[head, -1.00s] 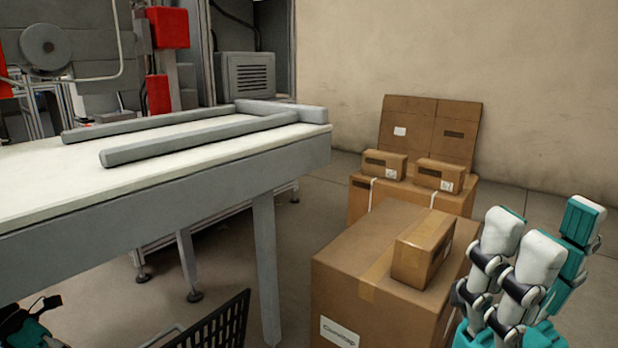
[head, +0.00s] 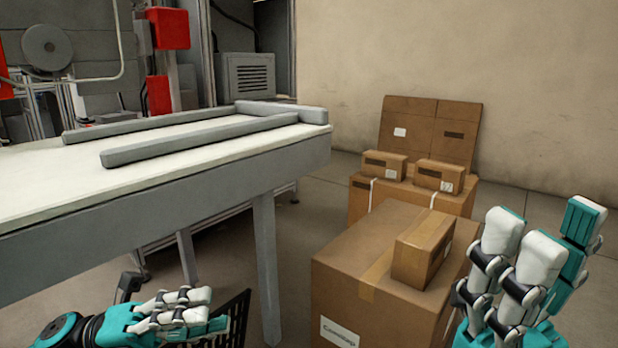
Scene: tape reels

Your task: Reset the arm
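My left gripper (head: 198,310), teal and white with a black wrist, is at the bottom left, in front of and below the table edge. Its fingers are stretched out towards the right and look open, with nothing seen in them. It overlaps a black slotted crate (head: 238,318) in the picture; I cannot tell whether they touch. My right gripper (head: 555,235) is at the lower right, fingers pointing up and spread apart, open and empty. It stands just right of the large cardboard box in the picture and hides part of its side.
A white-topped table (head: 60,178) with grey rails (head: 200,138) fills the left. A large cardboard box (head: 345,270) with a smaller box (head: 420,250) on top stands at centre right. More boxes (head: 400,195) are stacked behind, near the wall. Some floor is clear between table and boxes.

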